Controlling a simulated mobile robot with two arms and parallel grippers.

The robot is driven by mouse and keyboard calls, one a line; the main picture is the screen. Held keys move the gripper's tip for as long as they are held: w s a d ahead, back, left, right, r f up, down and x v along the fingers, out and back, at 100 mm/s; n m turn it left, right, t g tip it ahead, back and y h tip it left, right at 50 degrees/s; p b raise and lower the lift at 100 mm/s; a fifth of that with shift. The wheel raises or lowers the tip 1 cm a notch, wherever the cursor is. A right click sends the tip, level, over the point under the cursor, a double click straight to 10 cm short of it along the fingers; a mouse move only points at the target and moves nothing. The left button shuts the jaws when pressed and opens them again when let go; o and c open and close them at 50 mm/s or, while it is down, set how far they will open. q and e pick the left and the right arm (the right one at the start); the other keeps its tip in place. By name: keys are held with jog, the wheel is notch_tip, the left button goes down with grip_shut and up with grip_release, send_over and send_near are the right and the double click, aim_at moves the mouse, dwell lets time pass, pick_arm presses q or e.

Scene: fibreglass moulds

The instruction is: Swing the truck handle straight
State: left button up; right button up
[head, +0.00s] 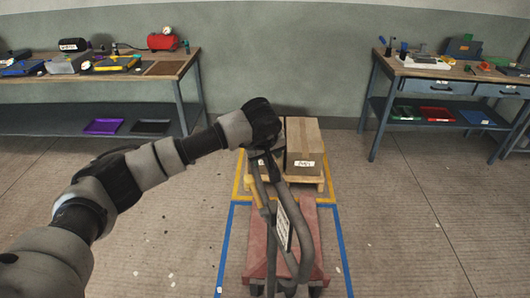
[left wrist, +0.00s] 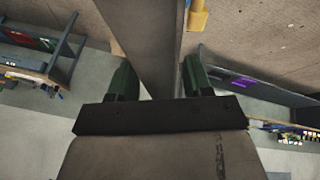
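The truck (head: 257,268) has a reddish flat platform and stands inside blue floor tape. Its grey tubular handle (head: 304,250) rises from the platform and leans toward the upper left, with a white label plate on it. My left gripper (head: 262,152) is at the handle's upper end, and its fingers are mostly hidden in the head view. In the left wrist view, its two dark green fingers (left wrist: 160,82) stand apart on either side of a grey bar, which seems to be the handle. I cannot tell whether they clamp it. My right gripper is not in view.
Behind the truck, a cardboard box (head: 303,139) sits on a wooden pallet (head: 310,180) within yellow tape. Workbenches with tools stand at the back left (head: 165,69) and back right (head: 387,62). The floor on both sides of the truck is mostly clear, with small scraps.

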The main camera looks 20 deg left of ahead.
pick_arm(q)
grip_shut()
jog(key=shift+r, duration=0.1)
dwell(1.1)
